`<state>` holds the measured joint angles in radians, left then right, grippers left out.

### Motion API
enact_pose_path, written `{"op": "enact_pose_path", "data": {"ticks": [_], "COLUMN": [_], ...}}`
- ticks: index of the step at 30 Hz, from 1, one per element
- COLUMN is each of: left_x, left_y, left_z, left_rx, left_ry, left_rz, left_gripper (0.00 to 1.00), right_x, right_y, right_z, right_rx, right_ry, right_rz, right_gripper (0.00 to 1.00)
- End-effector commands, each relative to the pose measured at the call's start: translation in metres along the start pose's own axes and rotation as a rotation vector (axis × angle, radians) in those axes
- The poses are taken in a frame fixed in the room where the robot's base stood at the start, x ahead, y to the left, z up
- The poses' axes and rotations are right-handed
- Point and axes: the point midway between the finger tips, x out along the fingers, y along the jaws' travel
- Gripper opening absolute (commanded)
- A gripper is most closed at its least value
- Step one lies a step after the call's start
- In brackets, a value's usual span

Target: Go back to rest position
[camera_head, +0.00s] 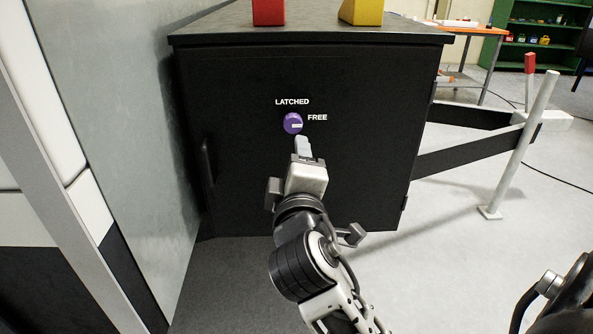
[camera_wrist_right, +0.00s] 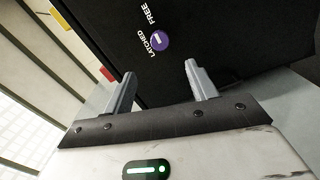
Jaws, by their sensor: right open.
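A purple round knob (camera_head: 291,123) is on the front of a black cabinet (camera_head: 330,190). "LATCHED" is printed above it and "FREE" to its right. Its pale mark points right, toward "FREE". My right gripper (camera_head: 302,146) is just below the knob in the head view. In the right wrist view, my right gripper (camera_wrist_right: 160,73) has its two fingers wide apart with nothing between them. The knob (camera_wrist_right: 160,41) is beyond the fingertips and apart from them. My left gripper is not in view.
A red block (camera_head: 268,12) and a yellow block (camera_head: 362,12) are on the cabinet's top. A grey wall panel (camera_head: 125,100) stands close at left. A white post (camera_head: 520,145) with dark beams is at right.

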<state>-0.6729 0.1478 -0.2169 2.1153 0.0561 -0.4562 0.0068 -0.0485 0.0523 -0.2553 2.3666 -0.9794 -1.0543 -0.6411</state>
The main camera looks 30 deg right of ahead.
Motion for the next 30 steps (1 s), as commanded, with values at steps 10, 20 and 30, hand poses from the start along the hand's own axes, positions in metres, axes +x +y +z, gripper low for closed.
{"op": "enact_pose_path", "data": {"ticks": [10, 20, 30], "left_x": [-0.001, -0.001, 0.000], "left_y": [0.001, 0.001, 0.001], "left_z": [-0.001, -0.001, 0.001], "left_rx": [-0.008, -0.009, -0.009], "left_ry": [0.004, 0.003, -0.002], "left_rz": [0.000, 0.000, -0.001], "left_gripper": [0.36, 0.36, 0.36], "right_x": [-0.008, -0.007, -0.051], "right_y": [0.000, -0.001, -0.156], "right_z": [0.000, 0.000, -0.011], "right_rx": [0.001, 0.002, 0.319], "right_ry": [0.000, 0.002, 0.208], "right_rz": [0.000, -0.003, -0.467], "right_gripper": [0.57, 0.57, 0.57]}}
